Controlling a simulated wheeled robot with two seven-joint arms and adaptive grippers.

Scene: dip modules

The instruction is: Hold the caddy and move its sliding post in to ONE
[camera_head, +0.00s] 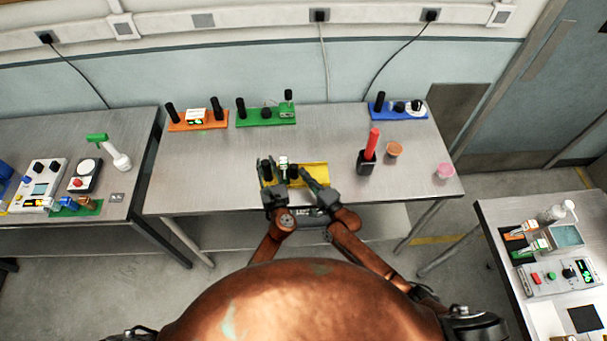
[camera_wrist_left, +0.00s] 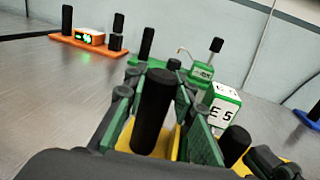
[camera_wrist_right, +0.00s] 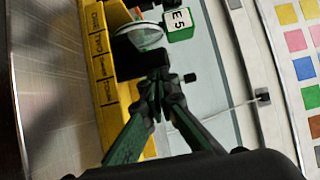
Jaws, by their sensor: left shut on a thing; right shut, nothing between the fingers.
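The yellow caddy (camera_head: 318,174) lies near the front middle of the table. My left gripper (camera_head: 266,168) is shut on a black upright post (camera_wrist_left: 153,110) at the caddy's left end. A white and green block marked E 5 (camera_wrist_left: 222,105) stands on the caddy; it also shows in the right wrist view (camera_wrist_right: 178,23). My right gripper (camera_wrist_right: 158,84) is shut and empty, its tips close to a black piece (camera_wrist_right: 138,64) below a round lens-like disc (camera_wrist_right: 140,36). Contact there is unclear.
Behind the caddy stand an orange module (camera_head: 198,126), a green module (camera_head: 266,120) and a blue module (camera_head: 398,112). A black holder with a red stick (camera_head: 373,145), an orange cup (camera_head: 394,149) and a pink cup (camera_head: 444,171) stand to the right.

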